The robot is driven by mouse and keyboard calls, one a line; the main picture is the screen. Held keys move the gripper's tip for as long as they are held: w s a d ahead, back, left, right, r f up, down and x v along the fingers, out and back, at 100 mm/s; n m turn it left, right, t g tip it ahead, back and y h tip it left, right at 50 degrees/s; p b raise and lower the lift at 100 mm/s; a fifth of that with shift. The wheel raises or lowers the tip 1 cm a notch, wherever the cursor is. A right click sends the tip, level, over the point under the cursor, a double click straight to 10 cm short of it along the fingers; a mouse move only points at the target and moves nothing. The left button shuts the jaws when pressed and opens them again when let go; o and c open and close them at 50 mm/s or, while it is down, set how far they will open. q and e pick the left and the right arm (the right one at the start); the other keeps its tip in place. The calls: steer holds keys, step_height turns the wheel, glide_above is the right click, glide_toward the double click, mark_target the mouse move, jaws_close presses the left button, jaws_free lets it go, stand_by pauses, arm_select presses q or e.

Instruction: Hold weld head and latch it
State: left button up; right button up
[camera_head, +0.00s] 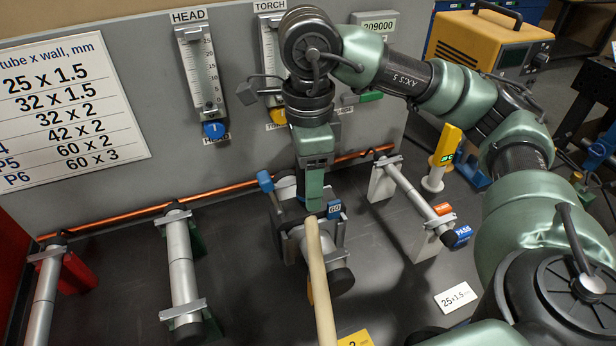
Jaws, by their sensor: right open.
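The weld head (288,222) appears to be the dark clamp-like unit on the bench in the middle, with a blue lever (265,181) at its upper left and a blue tag marked 60 (334,209) at its right. A grey tube section with a dark end sits in it. My right gripper (314,196) points down just above the unit, open, with nothing visible in it. Its fingers overlap each other in this view, so contact with the unit cannot be told. The latch is not clearly distinguishable. My left gripper is not in view.
A tan rod (320,285) rises from the front edge before the unit. Clamped grey tubes stand left (182,265) and right (410,195). A copper pipe (150,211) runs along the panel (120,190). A yellow handheld device (443,150) stands at right.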

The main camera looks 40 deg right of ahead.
step_height(320, 180, up, 8)
steer(key=shift+p, duration=0.35)
steer(key=shift+a, duration=0.1)
